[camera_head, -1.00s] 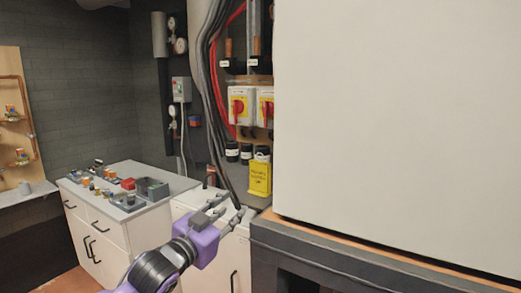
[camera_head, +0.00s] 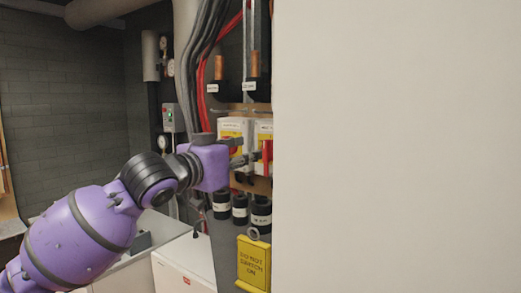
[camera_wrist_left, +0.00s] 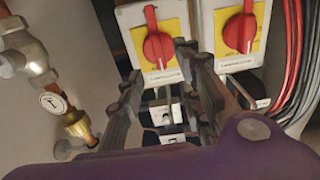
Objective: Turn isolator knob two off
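Two white isolators with yellow plates and red knobs sit side by side on the wall. In the head view the left isolator (camera_head: 231,125) is partly behind my left gripper (camera_head: 246,151), and the right isolator's red knob (camera_head: 267,150) shows at its fingertips. The left wrist view shows a left red knob (camera_wrist_left: 157,46) and a right red knob (camera_wrist_left: 240,32), both with handles roughly upright in the picture. My left gripper's fingers are apart with nothing between them, below the left knob in that view. Contact cannot be told. The labels are unreadable. My right gripper is not in view.
A large white panel (camera_head: 400,140) fills the right side, close beside the isolators. Grey and red cables (camera_head: 207,60) run down at their left. A yellow "do not switch on" tag (camera_head: 254,263) hangs below. A brass valve (camera_wrist_left: 76,124) shows in the wrist view.

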